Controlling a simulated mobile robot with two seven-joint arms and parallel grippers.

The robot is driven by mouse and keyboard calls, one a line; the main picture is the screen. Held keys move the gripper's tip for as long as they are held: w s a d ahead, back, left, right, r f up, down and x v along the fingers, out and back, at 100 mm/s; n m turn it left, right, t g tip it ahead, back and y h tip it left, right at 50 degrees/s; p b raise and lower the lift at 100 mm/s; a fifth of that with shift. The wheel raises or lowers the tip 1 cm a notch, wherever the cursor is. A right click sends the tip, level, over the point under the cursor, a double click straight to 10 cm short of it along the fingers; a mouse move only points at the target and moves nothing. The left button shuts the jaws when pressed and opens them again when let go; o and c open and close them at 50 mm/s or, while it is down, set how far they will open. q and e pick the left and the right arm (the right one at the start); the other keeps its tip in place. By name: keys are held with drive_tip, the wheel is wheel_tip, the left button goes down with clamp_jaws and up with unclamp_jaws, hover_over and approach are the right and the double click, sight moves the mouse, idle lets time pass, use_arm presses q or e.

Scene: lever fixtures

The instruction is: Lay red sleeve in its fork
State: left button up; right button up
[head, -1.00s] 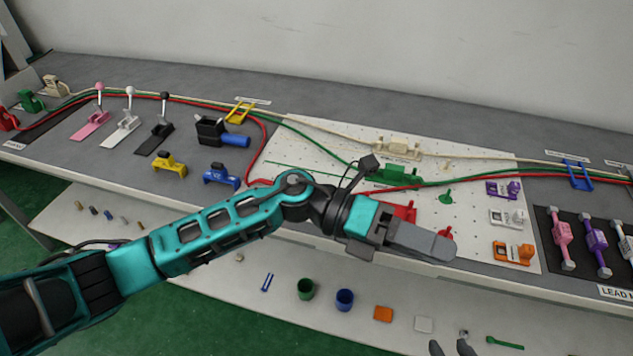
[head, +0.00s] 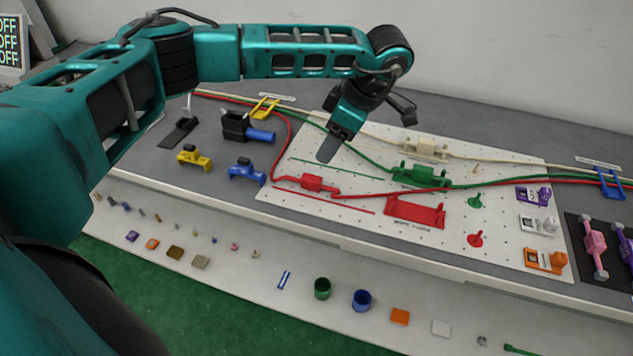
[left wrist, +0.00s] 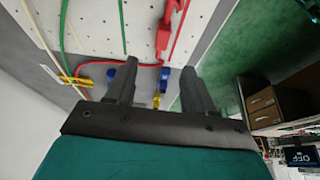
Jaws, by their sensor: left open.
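The red sleeve (head: 313,183) is a small red block on the red cable, lying on the white pegboard, left of the red fork and apart from it. The red fork (head: 415,212) is a flat red holder near the board's front edge, with no sleeve in it. My left gripper (head: 328,149) is open and empty, pointing down above the board, behind and slightly right of the sleeve in the head view. In the left wrist view its two fingers (left wrist: 157,82) are spread, and the red sleeve (left wrist: 163,38) shows beyond them. My right gripper is not in view.
A green sleeve in its fork (head: 420,174) and a cream one (head: 425,150) stand behind the red fork, with cables running across. Red pegs (head: 475,240) and green pegs (head: 475,201) stand to the right. A blue clamp (head: 247,173) is left of the board.

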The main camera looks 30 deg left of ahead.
sight(312, 177)
use_arm(q)
drive_tip(key=x, duration=1)
drive_tip(key=shift+s+d, duration=0.1)
clamp_jaws()
